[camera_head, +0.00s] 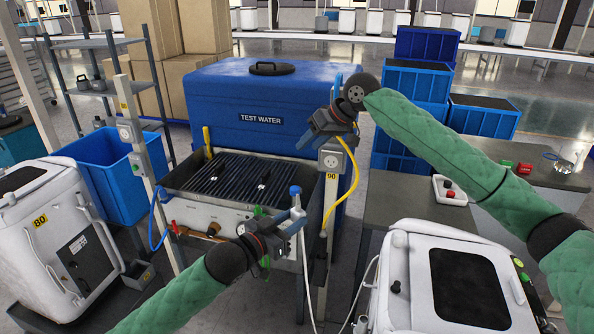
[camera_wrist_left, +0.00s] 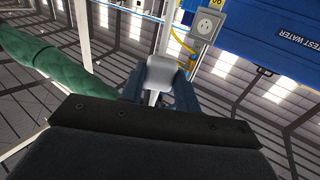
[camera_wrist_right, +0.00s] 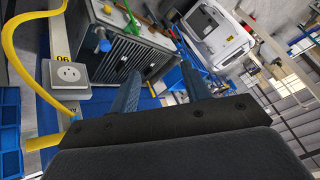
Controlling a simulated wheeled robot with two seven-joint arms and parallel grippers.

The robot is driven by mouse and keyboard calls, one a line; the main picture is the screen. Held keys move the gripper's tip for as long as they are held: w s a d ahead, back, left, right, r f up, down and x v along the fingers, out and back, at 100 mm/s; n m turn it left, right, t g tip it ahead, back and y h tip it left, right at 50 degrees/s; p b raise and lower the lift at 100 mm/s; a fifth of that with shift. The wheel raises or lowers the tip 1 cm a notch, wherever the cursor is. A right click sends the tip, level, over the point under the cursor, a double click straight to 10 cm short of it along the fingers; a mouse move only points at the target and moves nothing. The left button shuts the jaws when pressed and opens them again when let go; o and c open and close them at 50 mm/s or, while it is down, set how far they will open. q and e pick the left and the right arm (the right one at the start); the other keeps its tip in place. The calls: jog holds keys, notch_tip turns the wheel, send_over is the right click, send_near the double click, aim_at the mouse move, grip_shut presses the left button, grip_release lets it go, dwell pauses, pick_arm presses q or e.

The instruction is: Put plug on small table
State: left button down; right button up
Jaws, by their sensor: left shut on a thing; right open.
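My left gripper (camera_head: 292,210) is shut on a pale grey plug, low in front of the test rig. The left wrist view shows the plug (camera_wrist_left: 161,72) between the blue fingers. A white cable (camera_head: 305,275) hangs below this gripper. My right gripper (camera_head: 318,115) is open and empty near the top of the post with the socket marked 90. The right wrist view shows its two fingers (camera_wrist_right: 160,88) apart. A low grey table (camera_head: 395,200) stands to the right of that post; whether it is the small table, I cannot tell.
A socket box (camera_head: 332,160) with a yellow cable (camera_head: 350,190) is on the post. A blue TEST WATER tank (camera_head: 235,105) stands behind the grated rig. A white machine (camera_head: 400,270) is at front right. A white button box (camera_head: 450,190) sits on the right-hand tabletop. Blue crates (camera_head: 485,115) stand behind.

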jog(key=s+a+n+g+h, duration=0.1)
jog(key=s+a+g+h, duration=0.2)
jog(key=s, duration=0.4)
jog(key=h, duration=0.4)
send_near(297, 210)
jog(key=shift+n+t, duration=0.3)
jog(key=shift+n, duration=0.1)
jog(key=f, duration=1)
jog(key=shift+s+f, duration=0.25)
jog(key=shift+f, duration=0.1)
jog(key=shift+a, duration=0.1)
grip_shut()
pick_arm(q)
jog(key=c, duration=0.9)
grip_release()
jog(key=shift+c, duration=0.2)
